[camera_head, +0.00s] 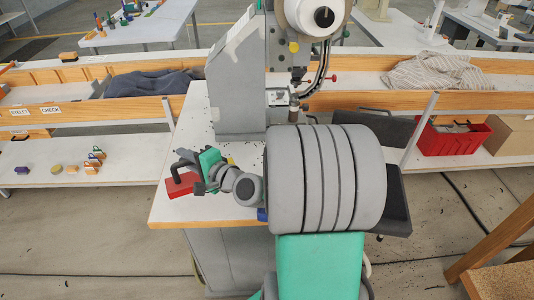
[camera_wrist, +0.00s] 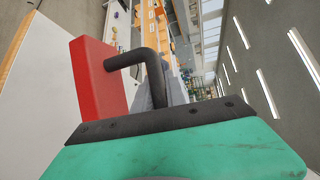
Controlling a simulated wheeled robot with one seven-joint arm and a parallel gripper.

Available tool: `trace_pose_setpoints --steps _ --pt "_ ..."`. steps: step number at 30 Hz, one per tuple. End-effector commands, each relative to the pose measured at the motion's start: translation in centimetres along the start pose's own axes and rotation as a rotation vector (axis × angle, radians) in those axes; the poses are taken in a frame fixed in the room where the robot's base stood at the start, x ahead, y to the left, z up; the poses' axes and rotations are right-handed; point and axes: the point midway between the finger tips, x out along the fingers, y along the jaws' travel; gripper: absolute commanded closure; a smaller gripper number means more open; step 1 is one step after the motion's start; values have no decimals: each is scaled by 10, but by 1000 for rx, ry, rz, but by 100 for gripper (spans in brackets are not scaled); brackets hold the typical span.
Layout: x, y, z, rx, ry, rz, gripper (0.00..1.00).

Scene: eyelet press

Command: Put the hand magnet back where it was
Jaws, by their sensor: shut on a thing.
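The hand magnet is a red block with a bent black bar handle. In the head view its red block (camera_head: 181,186) is at the left edge of the white press table (camera_head: 172,214). In the wrist view the red block (camera_wrist: 98,78) and its black handle (camera_wrist: 140,57) are close up. My gripper (camera_head: 191,163) is shut on the handle. The black jaw edge (camera_wrist: 155,122) hides the handle's lower end. Whether the block touches the table top is hard to tell.
The grey eyelet press (camera_head: 237,85) stands at the back of the table. A blue thing (camera_head: 262,214) is partly hidden behind my arm. A red crate (camera_head: 455,138) is on the right bench. Several small pieces (camera_head: 92,160) lie on the left bench. The table's front left is clear.

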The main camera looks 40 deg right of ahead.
Motion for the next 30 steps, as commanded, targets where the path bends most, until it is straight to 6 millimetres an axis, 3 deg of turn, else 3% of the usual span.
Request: trace_pose_setpoints --steps 1,5,10,13,18,23,30 --pt "-6 -3 -22 -4 31 -11 100" --pt "-32 -18 -77 8 104 -15 100" --pt "-89 -33 -146 29 208 -17 100" --pt "-127 -39 -175 42 266 -20 100" --pt "-171 -44 -198 60 331 -22 100" --pt "-175 -44 -210 69 344 -24 100" --pt "-127 -29 -252 71 340 -23 100"
